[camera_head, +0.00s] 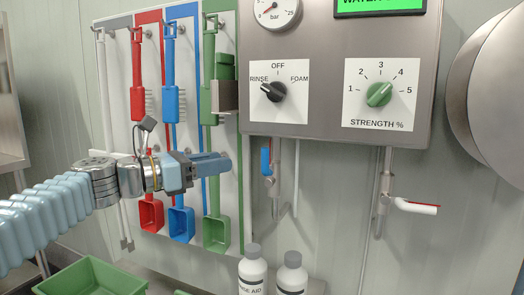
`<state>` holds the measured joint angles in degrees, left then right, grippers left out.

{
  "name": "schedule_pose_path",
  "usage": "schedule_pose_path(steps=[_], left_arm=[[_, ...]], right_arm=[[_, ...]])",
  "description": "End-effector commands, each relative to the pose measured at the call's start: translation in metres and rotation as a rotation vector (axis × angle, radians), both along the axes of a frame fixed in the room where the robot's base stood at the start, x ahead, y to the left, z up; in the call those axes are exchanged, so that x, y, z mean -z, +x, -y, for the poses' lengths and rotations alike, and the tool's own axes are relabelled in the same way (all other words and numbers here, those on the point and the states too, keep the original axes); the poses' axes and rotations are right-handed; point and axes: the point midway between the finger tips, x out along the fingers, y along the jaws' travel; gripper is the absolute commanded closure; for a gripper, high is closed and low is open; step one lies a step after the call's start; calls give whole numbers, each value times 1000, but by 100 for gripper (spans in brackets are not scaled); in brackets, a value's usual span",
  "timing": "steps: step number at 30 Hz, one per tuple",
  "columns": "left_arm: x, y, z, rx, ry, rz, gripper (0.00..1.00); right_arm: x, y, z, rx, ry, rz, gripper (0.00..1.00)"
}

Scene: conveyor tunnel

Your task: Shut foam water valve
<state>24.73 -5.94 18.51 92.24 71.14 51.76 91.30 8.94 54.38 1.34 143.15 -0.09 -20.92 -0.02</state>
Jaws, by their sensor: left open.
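A valve with a blue lever (266,161) sits on a thin pipe below the left part of the steel control box; its lever stands upright along the pipe. A second valve (386,198) on the pipe further right has a red and white lever (416,207) sticking out sideways to the right. No label shows which is the foam water valve. My left gripper (224,164) is open and empty, pointing right, a short way left of the blue lever and apart from it. My right gripper is out of view.
The steel control box (330,135) carries a black RINSE/OFF/FOAM knob (274,91), pointing toward RINSE, and a green strength knob (379,94). Brushes and scoops hang on a coloured board (222,195) behind my gripper. Two bottles (253,272) (291,275) stand below. A green crate (95,278) is lower left.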

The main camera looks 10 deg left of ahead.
Motion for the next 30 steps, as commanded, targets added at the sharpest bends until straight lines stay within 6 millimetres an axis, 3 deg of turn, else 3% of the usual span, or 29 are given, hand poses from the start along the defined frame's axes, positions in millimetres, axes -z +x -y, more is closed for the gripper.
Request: schedule_pose_path(steps=[15, 21, 30], left_arm=[[-2, 76, 76, 3, -3, -1, 57], [-1, 89, 88, 0, -1, 0, 57], [0, 91, 90, 0, -1, -1, 57]], right_arm=[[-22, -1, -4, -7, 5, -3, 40], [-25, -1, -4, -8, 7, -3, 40], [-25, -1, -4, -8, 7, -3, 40]])
